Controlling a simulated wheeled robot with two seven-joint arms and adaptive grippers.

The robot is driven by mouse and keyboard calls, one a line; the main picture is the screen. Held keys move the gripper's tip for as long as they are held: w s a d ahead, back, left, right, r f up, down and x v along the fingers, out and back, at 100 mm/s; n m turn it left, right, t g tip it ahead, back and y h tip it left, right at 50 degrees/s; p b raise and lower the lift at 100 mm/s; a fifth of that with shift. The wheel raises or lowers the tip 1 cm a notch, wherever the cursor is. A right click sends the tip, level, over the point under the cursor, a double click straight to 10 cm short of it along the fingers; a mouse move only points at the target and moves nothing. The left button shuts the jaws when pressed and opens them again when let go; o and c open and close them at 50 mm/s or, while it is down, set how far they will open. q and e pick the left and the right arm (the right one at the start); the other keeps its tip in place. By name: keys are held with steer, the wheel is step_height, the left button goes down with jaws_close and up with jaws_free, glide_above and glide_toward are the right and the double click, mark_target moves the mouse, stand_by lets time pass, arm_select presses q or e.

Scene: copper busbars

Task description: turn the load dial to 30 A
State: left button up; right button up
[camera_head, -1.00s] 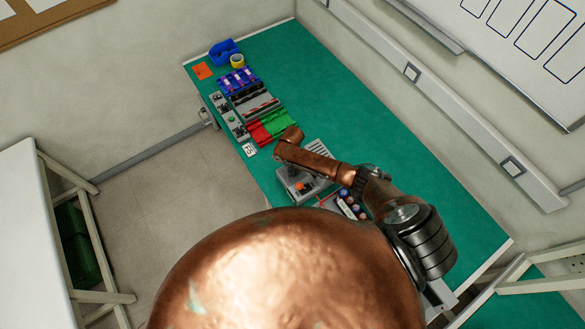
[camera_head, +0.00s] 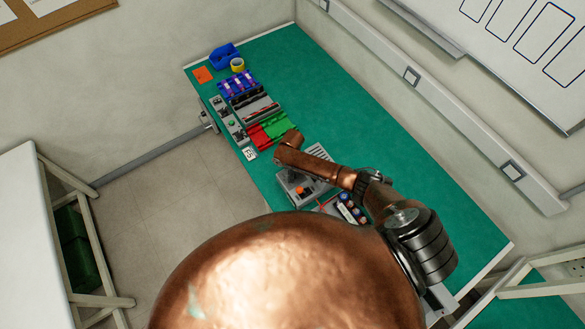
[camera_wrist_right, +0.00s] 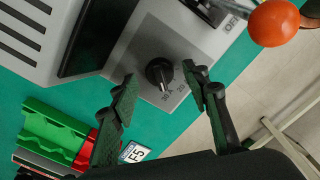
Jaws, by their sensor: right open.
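The load dial (camera_wrist_right: 160,73) is a round black knob with a white pointer mark, on the grey load box (camera_wrist_right: 150,40) in the right wrist view. The pointer faces the lower part of the printed scale, where a 20 and what looks like a 30 show; the exact setting is hard to read. My right gripper (camera_wrist_right: 163,82) is open, its two dark fingers on either side of the dial in the picture, with a visible gap to it. In the head view the load box (camera_head: 287,187) stands partly under my copper right arm, which hides the dial. My left gripper is out of view.
Green and red holders (camera_head: 270,130) lie beside the box, with a blue rack (camera_head: 238,84) and yellow roll (camera_head: 237,65) farther off. The green bench top (camera_head: 390,150) is clear at right.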

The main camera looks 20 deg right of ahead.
step_height(320, 180, up, 12)
steer(key=shift+f, duration=0.2)
stand_by(0.6)
step_height(320, 180, down, 12)
steer(key=shift+f, duration=0.1)
stand_by(0.5)
